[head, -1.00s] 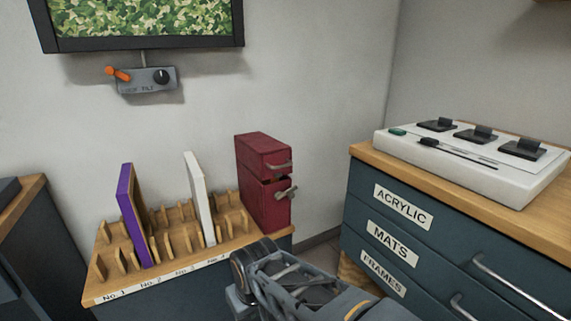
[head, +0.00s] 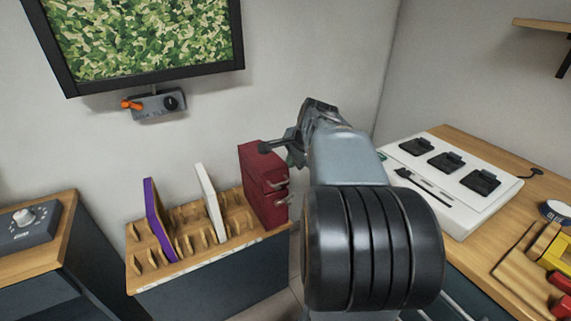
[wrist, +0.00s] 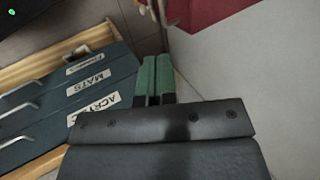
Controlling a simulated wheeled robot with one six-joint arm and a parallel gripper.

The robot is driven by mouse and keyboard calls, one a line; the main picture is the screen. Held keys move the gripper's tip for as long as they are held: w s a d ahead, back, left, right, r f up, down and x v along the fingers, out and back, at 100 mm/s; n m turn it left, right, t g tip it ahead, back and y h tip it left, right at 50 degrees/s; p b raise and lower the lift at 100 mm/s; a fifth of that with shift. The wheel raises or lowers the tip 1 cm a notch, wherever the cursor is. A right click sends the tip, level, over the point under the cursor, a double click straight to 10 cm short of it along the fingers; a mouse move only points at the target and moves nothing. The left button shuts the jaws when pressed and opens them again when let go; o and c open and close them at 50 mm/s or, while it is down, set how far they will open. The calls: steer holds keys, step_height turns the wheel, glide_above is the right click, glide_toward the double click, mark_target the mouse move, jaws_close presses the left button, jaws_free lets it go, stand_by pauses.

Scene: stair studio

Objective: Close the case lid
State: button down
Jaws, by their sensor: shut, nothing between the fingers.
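The dark red case (head: 258,195) stands upright at the right end of the slotted wooden rack, close to the wall. Two metal fittings show on its front, one above the other. I cannot tell from here how far its lid stands open. My gripper (head: 268,148) is by the top of the case, partly hidden by my own arm; I cannot tell whether it touches. In the wrist view, the green fingertips of my gripper (wrist: 155,72) are together and empty. Part of the red case (wrist: 200,12) shows beyond them at the top edge.
The wooden rack (head: 185,262) holds a purple panel (head: 158,220) and a white panel (head: 210,202). A framed screen (head: 145,45) and a small control box (head: 158,105) are on the wall above. The labelled drawer cabinet (wrist: 95,95) with a white device (head: 450,190) stands at the right.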

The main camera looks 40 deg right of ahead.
mark_target(282, 183)
steer(key=b+x, duration=0.1)
steer(key=x, duration=0.8)
steer(key=b+x, duration=0.1)
steer(key=x, duration=0.3)
steer(key=shift+w+d+f+b, duration=0.15)
steer(key=shift+w+d+b, duration=0.05)
steer(key=shift+d+b, duration=0.1)
step_height(282, 183, down, 3)
steer(key=shift+s+a+f+b, duration=0.1)
steer(key=shift+s+f+b, duration=0.05)
steer(key=shift+b, duration=0.7)
